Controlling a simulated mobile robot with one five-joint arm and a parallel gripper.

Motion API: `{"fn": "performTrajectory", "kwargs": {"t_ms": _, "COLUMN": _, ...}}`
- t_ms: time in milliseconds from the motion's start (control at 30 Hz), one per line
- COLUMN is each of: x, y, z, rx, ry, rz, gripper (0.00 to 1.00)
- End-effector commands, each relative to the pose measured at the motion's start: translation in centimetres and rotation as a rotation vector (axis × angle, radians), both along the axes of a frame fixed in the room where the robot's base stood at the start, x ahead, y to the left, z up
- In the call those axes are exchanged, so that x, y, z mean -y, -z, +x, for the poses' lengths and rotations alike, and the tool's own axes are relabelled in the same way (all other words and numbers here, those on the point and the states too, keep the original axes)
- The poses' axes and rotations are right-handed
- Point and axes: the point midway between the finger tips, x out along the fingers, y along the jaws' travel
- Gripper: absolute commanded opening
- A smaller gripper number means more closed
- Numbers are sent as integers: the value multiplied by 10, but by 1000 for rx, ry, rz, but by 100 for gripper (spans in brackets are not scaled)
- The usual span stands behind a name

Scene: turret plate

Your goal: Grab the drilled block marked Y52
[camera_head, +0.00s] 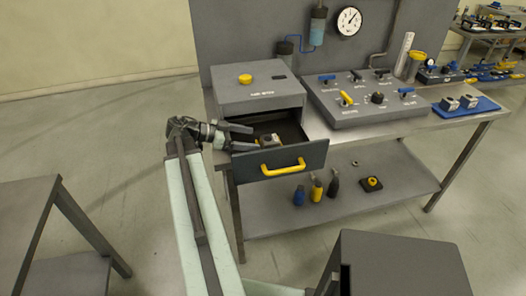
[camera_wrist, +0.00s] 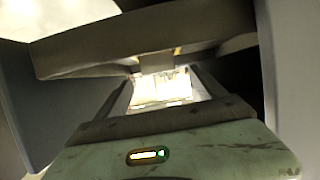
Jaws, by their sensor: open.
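A small grey block (camera_head: 268,140) with a dark hole sits inside the open drawer (camera_head: 284,161) of the grey cabinet. No marking is readable on it, so I cannot tell whether it is Y52. My gripper (camera_head: 254,137) reaches in from the left over the drawer's side, its two dark fingers apart, close to the block and pointing at it. I cannot tell whether a finger touches it. Two similar grey blocks (camera_head: 448,103) (camera_head: 468,101) stand on a blue tray (camera_head: 487,105) at the right, their marks unreadable. The wrist view shows a washed-out bright patch between dark shapes.
The drawer front has a yellow handle (camera_head: 283,167). The cabinet (camera_head: 258,88) with a yellow button stands behind, and a control panel (camera_head: 365,98) with levers is to its right. Bottles (camera_head: 316,190) stand on the lower shelf (camera_head: 390,187). A dark box (camera_head: 405,262) is in the foreground.

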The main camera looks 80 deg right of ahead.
Motion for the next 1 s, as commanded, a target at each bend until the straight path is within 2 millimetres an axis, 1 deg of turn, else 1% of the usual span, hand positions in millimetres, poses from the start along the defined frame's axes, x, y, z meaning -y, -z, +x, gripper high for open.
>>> {"fn": "performTrajectory", "kwargs": {"t_ms": 33, "x": 1, "y": 5, "z": -6, "rx": -3, "ry": 14, "rz": -15, "gripper": 80}}
{"fn": "performTrajectory", "kwargs": {"t_ms": 200, "x": 3, "y": 3, "z": -11, "rx": -5, "ry": 21, "rz": -25, "gripper": 80}}
{"fn": "performTrajectory", "kwargs": {"t_ms": 400, "x": 12, "y": 11, "z": -32, "rx": -5, "ry": 23, "rz": -23, "gripper": 80}}
{"fn": "performTrajectory", "kwargs": {"t_ms": 567, "x": 15, "y": 14, "z": -38, "rx": -4, "ry": 24, "rz": -22, "gripper": 80}}
{"fn": "performTrajectory", "kwargs": {"t_ms": 733, "x": 24, "y": 27, "z": -62, "rx": -4, "ry": 26, "rz": -22, "gripper": 80}}
{"fn": "performTrajectory", "kwargs": {"t_ms": 833, "x": 31, "y": 31, "z": -75, "rx": -3, "ry": 25, "rz": -21, "gripper": 80}}
{"fn": "performTrajectory", "kwargs": {"t_ms": 1000, "x": 32, "y": 29, "z": -77, "rx": -4, "ry": 23, "rz": -21, "gripper": 80}}
